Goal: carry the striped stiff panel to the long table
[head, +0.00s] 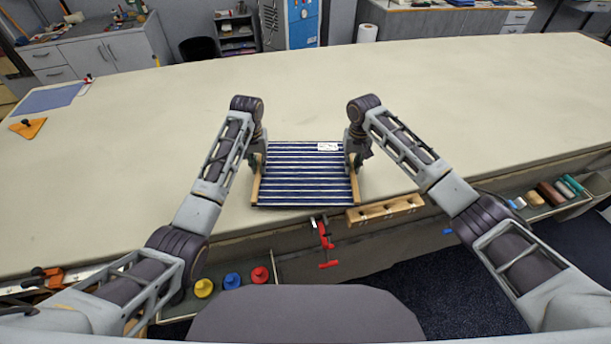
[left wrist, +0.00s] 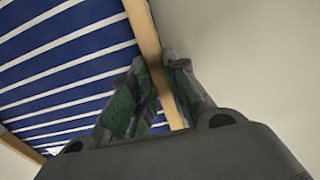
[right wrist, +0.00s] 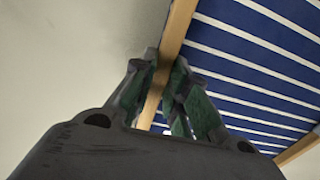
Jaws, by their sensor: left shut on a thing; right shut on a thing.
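The striped stiff panel (head: 305,180) is blue with white stripes, with wooden strips along its left and right edges and a small white label near its far right corner. It is over the near edge area of the long table (head: 200,110); I cannot tell whether it touches the cloth. My left gripper (head: 258,165) is shut on the left wooden strip, which also shows in the left wrist view (left wrist: 145,35). My right gripper (head: 352,162) is shut on the right wooden strip, seen in the right wrist view (right wrist: 175,30). The fingertips partly hide the strips.
A red clamp (head: 325,243) and a wooden block with holes (head: 385,210) are at the table's near edge. An orange tool (head: 28,127) and a blue-grey sheet (head: 48,98) lie at the far left. The table beyond the panel is clear.

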